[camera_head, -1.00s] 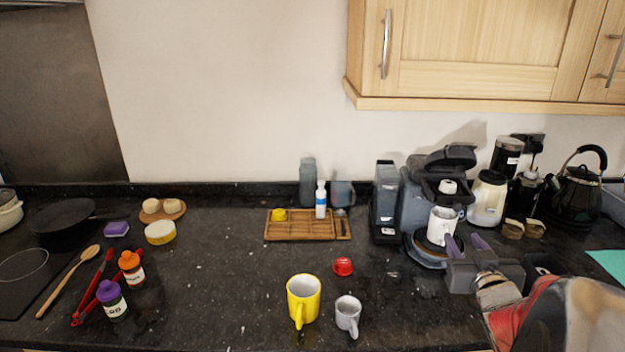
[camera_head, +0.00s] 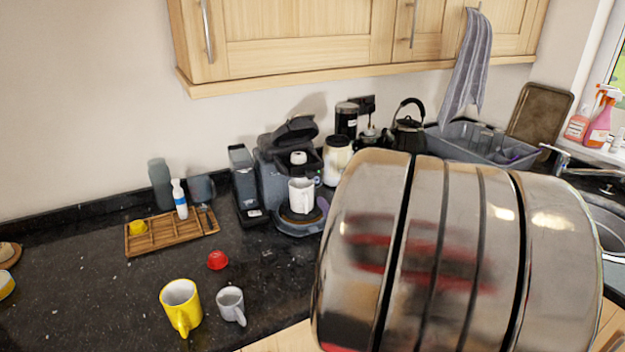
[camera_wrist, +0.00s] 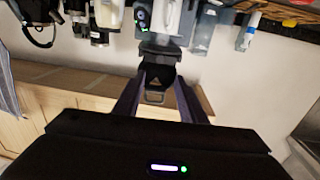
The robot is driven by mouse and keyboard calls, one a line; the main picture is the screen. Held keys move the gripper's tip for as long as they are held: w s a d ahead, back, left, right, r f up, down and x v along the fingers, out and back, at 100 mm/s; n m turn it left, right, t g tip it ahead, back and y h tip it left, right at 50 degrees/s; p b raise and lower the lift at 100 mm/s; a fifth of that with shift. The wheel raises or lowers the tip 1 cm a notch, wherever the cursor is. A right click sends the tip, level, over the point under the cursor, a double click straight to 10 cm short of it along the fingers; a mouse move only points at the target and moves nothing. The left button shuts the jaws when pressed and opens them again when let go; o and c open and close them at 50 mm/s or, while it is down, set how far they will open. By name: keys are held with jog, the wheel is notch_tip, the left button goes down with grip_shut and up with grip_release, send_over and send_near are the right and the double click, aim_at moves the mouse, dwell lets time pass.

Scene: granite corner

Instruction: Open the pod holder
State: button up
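The dark grey coffee machine (camera_head: 272,185) stands against the back wall in the head view. Its black top lid (camera_head: 297,130), the pod holder's cover, is tilted up. A white round part (camera_head: 298,158) shows below the lid. A white mug (camera_head: 300,196) stands on the drip tray under it. In the wrist view, which is upside down, my gripper (camera_wrist: 158,98) has its two purple fingers apart and nothing held. The dark lid (camera_wrist: 158,72) shows between and beyond the fingers; I cannot tell whether they touch it. My gripper is hidden in the head view.
My arm fills the right of the head view. A cream jar (camera_head: 337,160) and black kettle (camera_head: 408,130) stand right of the machine. A yellow mug (camera_head: 180,306), grey cup (camera_head: 231,305) and red pod (camera_head: 217,260) are in front. Wall cabinets (camera_head: 300,45) hang above.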

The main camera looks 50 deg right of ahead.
aim_at(311, 175)
jog(key=x, duration=1.2)
jog(key=shift+w+d, duration=0.1)
jog(key=shift+w, duration=0.25)
grip_shut()
